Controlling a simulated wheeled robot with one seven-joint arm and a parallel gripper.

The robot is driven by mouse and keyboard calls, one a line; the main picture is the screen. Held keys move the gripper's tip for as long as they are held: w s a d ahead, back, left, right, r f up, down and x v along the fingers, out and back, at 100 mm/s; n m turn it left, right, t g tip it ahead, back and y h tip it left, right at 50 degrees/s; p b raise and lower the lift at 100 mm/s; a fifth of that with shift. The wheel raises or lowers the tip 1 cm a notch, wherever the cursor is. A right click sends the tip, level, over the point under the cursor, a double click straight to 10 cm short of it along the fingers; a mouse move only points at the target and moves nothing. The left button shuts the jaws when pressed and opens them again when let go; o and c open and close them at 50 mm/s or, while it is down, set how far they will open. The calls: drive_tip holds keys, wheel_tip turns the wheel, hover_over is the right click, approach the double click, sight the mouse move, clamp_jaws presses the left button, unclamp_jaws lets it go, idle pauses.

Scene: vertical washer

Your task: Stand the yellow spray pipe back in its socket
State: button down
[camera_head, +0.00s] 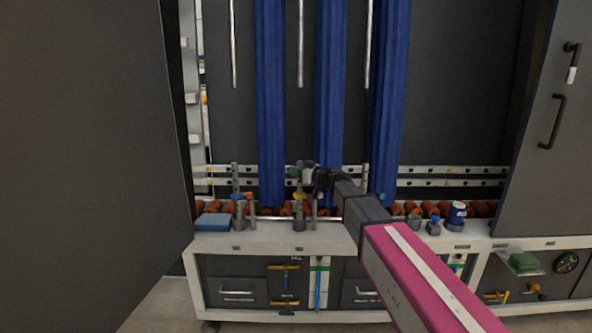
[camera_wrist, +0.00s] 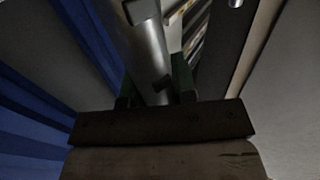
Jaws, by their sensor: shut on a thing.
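The spray pipe with a yellow collar (camera_head: 299,196) is a thin grey pipe, roughly upright, at the middle of the washer's white ledge. My gripper (camera_head: 303,173) reaches it from the right and is shut on its upper part. In the wrist view the grey metal pipe (camera_wrist: 146,45) runs between the green-padded fingers of my gripper (camera_wrist: 155,85). A grey socket (camera_head: 299,225) stands on the ledge right below the pipe. My gripper and the small scale make it hard to tell whether the pipe's foot is seated in it.
A blue-marked pipe (camera_head: 238,200) stands to the left. Blue curtain strips (camera_head: 270,100) hang behind, with perforated rails (camera_head: 440,182) and orange-brown rollers (camera_head: 412,207). A blue block (camera_head: 213,222) and blue can (camera_head: 457,213) sit on the ledge (camera_head: 340,238). Dark panels flank both sides.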

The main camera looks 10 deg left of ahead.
drive_tip(key=shift+f, duration=0.4)
drive_tip(key=c, duration=0.8)
unclamp_jaws()
drive_tip(key=shift+c, duration=0.2)
drive_tip(key=shift+r, duration=0.1)
